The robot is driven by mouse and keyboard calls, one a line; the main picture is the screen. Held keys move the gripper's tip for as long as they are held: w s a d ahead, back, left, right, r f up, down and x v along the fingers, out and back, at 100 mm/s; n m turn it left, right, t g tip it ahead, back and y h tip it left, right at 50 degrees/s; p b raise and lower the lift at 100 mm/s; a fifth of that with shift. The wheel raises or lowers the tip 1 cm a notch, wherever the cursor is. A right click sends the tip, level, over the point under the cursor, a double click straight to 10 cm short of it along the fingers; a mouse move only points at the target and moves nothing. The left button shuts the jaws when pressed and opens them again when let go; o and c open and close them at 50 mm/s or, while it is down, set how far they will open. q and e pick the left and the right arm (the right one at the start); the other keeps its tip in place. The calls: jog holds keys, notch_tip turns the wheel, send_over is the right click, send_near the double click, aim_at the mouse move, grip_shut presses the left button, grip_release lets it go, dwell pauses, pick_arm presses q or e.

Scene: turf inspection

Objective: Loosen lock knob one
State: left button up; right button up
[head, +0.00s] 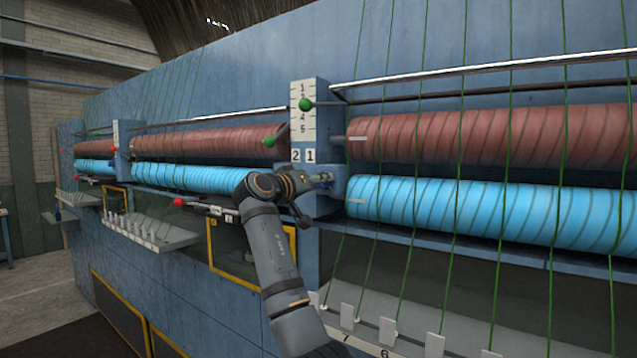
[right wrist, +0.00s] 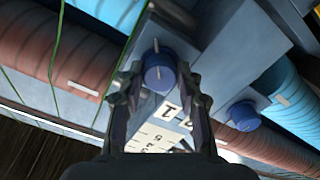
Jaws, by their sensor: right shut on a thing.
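Lock knob one is a blue round knob (right wrist: 159,74) with a pale line on its face, on the grey-blue post beside the label 1 (right wrist: 167,108) in the right wrist view. My right gripper (right wrist: 157,88) has a finger on each side of it and is shut on it. In the head view, my right gripper (head: 324,178) is at the post below the labels 2 and 1 (head: 303,156), and the knob cannot be made out there. A second blue knob (right wrist: 243,115) stands apart to the right in the right wrist view. My left gripper is not in view.
Red-brown rollers (head: 490,135) and blue rollers (head: 490,212) run along the machine on both sides of the post. Green yarns (head: 455,150) hang across the front.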

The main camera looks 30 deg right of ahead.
jog(key=shift+s+r+m, duration=0.1)
jog(key=shift+r+m, duration=0.2)
jog(key=shift+m, duration=0.5)
jog(key=o, duration=0.9)
jog(key=shift+o, duration=1.2)
jog(key=shift+f, duration=0.1)
jog(key=shift+f, duration=0.1)
